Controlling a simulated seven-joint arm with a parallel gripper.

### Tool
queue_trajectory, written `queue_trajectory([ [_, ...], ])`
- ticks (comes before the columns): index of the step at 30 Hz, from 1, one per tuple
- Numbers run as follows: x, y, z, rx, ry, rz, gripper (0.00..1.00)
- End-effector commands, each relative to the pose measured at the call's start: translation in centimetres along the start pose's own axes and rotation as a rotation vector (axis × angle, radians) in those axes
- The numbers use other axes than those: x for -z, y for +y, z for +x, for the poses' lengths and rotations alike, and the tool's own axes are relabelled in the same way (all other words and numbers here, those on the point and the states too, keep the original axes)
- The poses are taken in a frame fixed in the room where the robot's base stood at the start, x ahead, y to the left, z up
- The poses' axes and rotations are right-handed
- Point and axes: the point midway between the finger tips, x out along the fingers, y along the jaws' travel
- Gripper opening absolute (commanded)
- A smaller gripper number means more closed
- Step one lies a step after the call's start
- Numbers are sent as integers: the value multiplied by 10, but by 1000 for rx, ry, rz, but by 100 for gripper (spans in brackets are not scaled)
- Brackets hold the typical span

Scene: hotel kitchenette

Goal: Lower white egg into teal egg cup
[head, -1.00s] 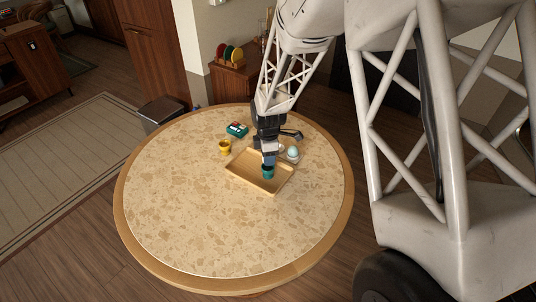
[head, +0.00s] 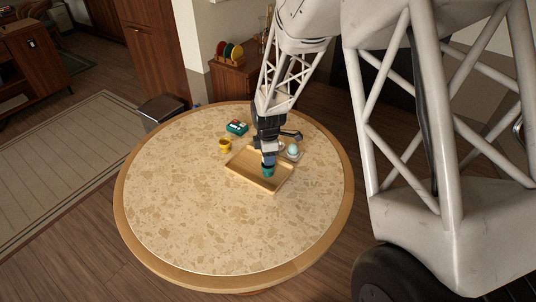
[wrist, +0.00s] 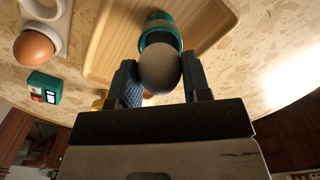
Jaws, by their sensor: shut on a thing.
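The white egg (wrist: 160,68), grey in shade, is between the two fingers of my gripper (wrist: 162,84) in the wrist view. My gripper is shut on it. The teal egg cup (wrist: 158,22) is just beyond the egg, and the egg covers part of its rim. I cannot tell whether the egg touches the cup. In the head view my gripper (head: 268,160) points down right above the teal egg cup (head: 268,171), at the wooden tray (head: 242,173). The egg is hidden there.
A brown egg (wrist: 33,47) sits in a white holder (wrist: 58,12) beside the tray. A teal box (head: 237,128) and a yellow cup (head: 225,146) stand behind the tray. A pale rounded thing (head: 292,149) is right of my gripper. The front of the round table (head: 220,225) is clear.

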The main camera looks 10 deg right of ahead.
Motion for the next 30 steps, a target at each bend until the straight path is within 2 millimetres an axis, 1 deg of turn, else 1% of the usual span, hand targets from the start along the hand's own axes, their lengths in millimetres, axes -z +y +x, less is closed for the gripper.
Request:
queue_trajectory([
  [30, 0, 0, 11, 0, 0, 0, 34],
])
